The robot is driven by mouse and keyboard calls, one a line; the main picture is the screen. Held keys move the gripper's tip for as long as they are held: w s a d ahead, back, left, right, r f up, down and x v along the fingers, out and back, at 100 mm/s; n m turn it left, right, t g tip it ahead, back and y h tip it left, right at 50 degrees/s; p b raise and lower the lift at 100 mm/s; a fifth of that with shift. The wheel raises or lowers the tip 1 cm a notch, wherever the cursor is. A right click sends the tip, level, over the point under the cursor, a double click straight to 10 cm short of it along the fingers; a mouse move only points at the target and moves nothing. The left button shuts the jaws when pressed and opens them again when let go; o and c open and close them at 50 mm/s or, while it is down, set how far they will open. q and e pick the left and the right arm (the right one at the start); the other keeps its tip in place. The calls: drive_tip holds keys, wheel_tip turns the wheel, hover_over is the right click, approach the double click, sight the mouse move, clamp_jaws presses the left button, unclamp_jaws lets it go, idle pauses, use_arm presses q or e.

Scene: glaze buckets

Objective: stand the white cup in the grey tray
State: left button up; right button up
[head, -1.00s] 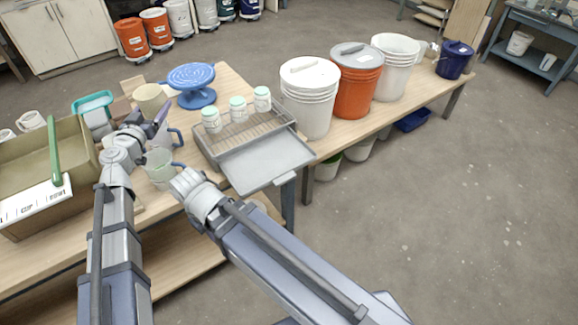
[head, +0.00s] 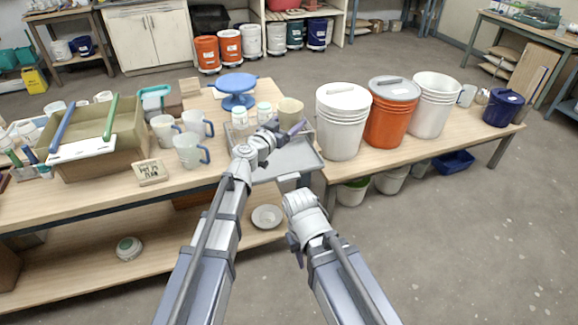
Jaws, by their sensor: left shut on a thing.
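The off-white cup (head: 290,108) is upright at the back right of the grey tray (head: 290,160). My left gripper (head: 293,127) is shut on the cup from the near side and hides its lower part. I cannot tell whether the cup's base touches the tray or hangs above it. Jars with mint lids, one of them here (head: 240,117), stand in the tray's back part, left of the cup. The tray's near part looks empty. My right gripper (head: 300,203) is in front of the tray, near the table edge; its fingers do not show clearly.
Mugs with blue handles (head: 188,152) and a small sign block (head: 151,172) stand left of the tray. A blue turntable (head: 237,83) is behind it. A white bucket (head: 342,135) and an orange bucket (head: 388,125) stand close on the right. A cardboard box (head: 95,155) is farther left.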

use_arm(q)
drive_tip(key=w+a+f+n+y+b, duration=0.1)
drive_tip(key=w+f+b, duration=0.1)
drive_tip(key=f+b, duration=0.25)
drive_tip(key=w+a+f+b, duration=0.1)
drive_tip(key=w+f+b, duration=0.2)
drive_tip(key=f+b, duration=0.15)
drive_tip(key=t+b, duration=0.1)
drive_tip(key=b, duration=0.5)
hover_over(282, 167)
drive_tip(key=shift+y, duration=0.3)
wheel_tip(282, 167, down, 7)
drive_tip(key=shift+w+r, duration=0.1)
wheel_tip(282, 167, down, 4)
drive_tip(key=b, duration=0.3)
drive_tip(key=shift+r+b, duration=0.1)
drive_tip(key=shift+b, duration=0.25)
